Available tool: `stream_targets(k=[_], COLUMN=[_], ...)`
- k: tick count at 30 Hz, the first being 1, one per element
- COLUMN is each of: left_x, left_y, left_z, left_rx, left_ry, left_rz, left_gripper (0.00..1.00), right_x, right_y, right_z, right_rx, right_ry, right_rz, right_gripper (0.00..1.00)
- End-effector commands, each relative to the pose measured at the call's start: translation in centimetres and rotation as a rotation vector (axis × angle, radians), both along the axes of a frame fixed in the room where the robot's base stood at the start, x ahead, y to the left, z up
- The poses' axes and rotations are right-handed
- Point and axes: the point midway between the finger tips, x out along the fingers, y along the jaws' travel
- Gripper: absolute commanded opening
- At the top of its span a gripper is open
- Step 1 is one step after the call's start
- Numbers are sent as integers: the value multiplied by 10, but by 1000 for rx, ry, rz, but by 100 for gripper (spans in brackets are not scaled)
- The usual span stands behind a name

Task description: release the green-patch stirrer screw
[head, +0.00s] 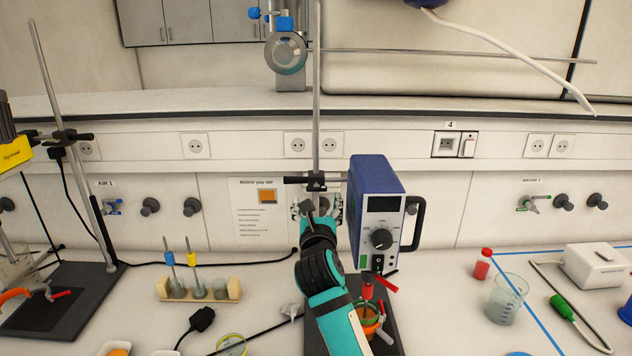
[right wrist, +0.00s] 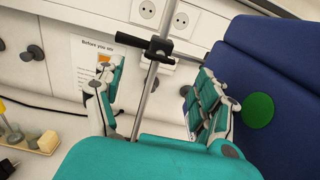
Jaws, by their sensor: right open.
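The blue stirrer (head: 376,190) with a grey front and a knob is mounted beside an upright metal rod (head: 317,110). Its side bears a round green patch (right wrist: 258,110) in the right wrist view. A black clamp (head: 316,181) with a dark screw handle (head: 294,180) sits on the rod; the handle also shows in the right wrist view (right wrist: 128,39). My right gripper (right wrist: 155,90) is open, its teal fingers on either side of the rod in that picture, below the clamp. No contact with the screw is visible. My left gripper is not in view.
Below the stirrer are a red chuck (head: 367,291) and an orange vessel (head: 370,322) on a dark base. A wooden rack (head: 233,289) stands left, a beaker (head: 506,298) and red bottle (head: 483,264) right. A second stand (head: 70,130) is far left.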

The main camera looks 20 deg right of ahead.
Motion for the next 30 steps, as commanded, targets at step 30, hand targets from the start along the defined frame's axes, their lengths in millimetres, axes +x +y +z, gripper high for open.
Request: stream_targets(k=[30], left_x=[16], left_y=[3], left_z=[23], left_rx=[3], left_ry=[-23], left_rz=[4], left_gripper=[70], right_x=[86], right_y=[-25], right_z=[0], right_rx=[-1], right_ry=[-1], right_rz=[0], right_gripper=[59])
